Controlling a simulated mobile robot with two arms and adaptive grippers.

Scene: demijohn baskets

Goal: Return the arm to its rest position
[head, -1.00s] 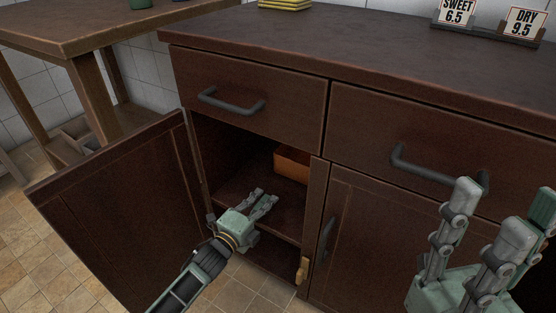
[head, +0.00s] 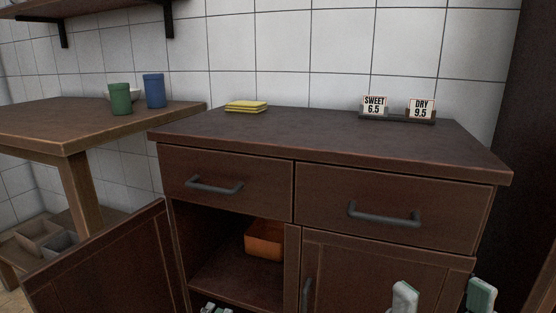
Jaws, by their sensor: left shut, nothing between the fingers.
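My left gripper (head: 216,308) shows only as fingertips at the bottom edge of the head view, in front of the open lower compartment of the dark wooden cabinet (head: 330,150). Its fingers are together and hold nothing. The rest of the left arm is out of the picture. My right gripper (head: 442,296) shows as fingertips at the bottom right, in front of the closed right door (head: 370,270). Its fingers stand well apart with nothing between them. Its palm is hidden below the frame.
The left door (head: 105,265) is swung open to the left. An orange box (head: 264,241) sits inside the compartment. Yellow sponges (head: 246,106) and price signs (head: 398,107) stand on the cabinet top. A side table (head: 75,128) holds green (head: 120,99) and blue (head: 154,91) cups.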

